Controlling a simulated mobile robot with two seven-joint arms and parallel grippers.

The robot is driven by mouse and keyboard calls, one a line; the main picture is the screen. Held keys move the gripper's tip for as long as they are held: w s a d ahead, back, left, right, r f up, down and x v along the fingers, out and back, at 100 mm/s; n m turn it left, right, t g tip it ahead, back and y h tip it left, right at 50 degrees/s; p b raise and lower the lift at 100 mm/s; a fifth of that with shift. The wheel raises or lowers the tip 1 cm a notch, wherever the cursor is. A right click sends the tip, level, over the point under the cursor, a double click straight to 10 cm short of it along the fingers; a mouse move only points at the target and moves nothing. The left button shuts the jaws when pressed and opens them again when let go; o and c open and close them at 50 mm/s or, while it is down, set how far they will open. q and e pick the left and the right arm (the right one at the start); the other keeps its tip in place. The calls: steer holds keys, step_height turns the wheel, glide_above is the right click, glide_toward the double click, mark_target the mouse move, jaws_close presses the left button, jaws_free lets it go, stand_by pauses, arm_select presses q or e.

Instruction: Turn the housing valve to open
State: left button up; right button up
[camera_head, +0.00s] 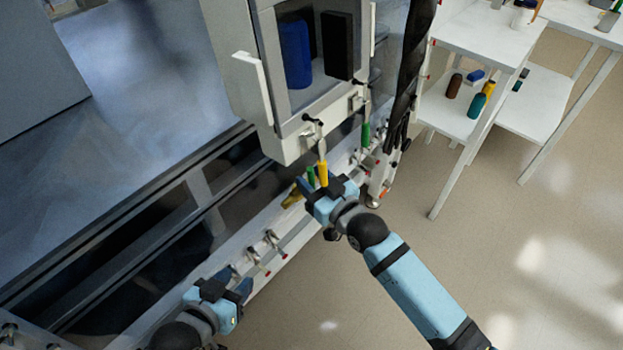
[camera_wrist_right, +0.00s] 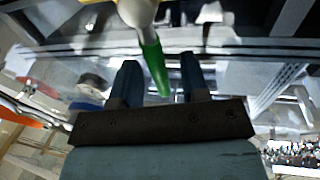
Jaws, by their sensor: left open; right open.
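A white housing (camera_head: 285,142) with a windowed front stands at the top centre of the head view. Below it hangs a yellow handle (camera_head: 322,172), with a green piece (camera_head: 310,177) beside it. Black levers (camera_head: 312,120) sit on the housing front; I cannot tell which part is the housing valve. My right gripper (camera_head: 325,184) is open at the yellow handle's lower end. In the right wrist view a green tapered piece (camera_wrist_right: 153,66) shows between its open fingers (camera_wrist_right: 158,80); contact is unclear. My left gripper (camera_head: 234,279) is open and empty, low in the head view.
A white rail (camera_head: 285,235) with several small red-tipped fittings runs below the housing. Another green handle (camera_head: 365,135) hangs to the right. White shelves (camera_head: 540,105) with bottles stand at right. The floor (camera_head: 520,240) at lower right is clear.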

steer(key=shift+w+a, duration=0.2)
jaws_close()
